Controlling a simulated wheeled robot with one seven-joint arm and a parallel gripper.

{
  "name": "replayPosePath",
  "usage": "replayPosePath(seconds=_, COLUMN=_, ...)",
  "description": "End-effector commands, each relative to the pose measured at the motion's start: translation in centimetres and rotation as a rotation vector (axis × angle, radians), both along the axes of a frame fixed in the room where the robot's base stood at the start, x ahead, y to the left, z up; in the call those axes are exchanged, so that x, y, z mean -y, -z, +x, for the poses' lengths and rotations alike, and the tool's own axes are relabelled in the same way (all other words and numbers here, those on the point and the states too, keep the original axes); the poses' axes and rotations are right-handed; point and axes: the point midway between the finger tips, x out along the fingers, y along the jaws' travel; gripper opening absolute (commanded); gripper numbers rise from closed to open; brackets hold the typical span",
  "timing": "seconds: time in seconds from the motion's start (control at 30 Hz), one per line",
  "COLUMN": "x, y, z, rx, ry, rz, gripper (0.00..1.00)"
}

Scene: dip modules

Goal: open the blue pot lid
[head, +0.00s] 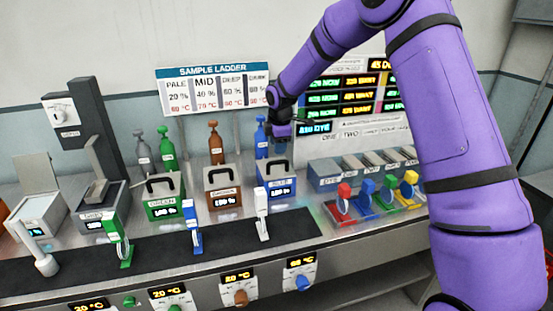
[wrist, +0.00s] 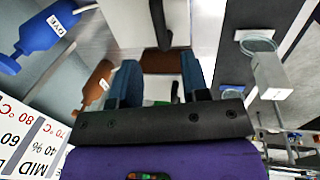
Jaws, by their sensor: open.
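The blue pot (head: 278,188) stands at the right end of the row of pots in the head view. Its lid looks closed and has a black handle (head: 268,162) on top. My gripper (head: 282,128) is above and behind this pot, apart from the handle. In the wrist view my gripper (wrist: 160,80) shows two blue-grey fingers spread apart with nothing held between them. A pale lid with a black handle (wrist: 160,25) lies beyond the fingertips at the top; it appears to be the blue pot's. The pot's blue sides are not clear in the wrist view.
The brown pot (head: 222,190) and green pot (head: 165,200) stand to the left. A blue bottle (head: 261,140) is close behind, beside my gripper. A white clip-like stand (head: 262,213) is in front. Coloured stands (head: 376,200) fill the right.

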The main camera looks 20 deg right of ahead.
Motion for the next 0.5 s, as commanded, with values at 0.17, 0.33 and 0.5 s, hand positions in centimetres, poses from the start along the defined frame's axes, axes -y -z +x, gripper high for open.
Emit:
replayPosePath(seconds=0.17, x=-0.1, y=3.3, z=0.6, rx=-0.003, ry=0.001, rz=0.0, gripper=0.42)
replayPosePath(seconds=0.33, x=0.0, y=5.3, z=1.0, rx=-0.002, ry=0.002, rz=0.0, gripper=0.42)
replayPosePath(seconds=0.5, x=0.0, y=6.4, z=1.3, rx=0.0, ry=0.002, rz=0.0, gripper=0.42)
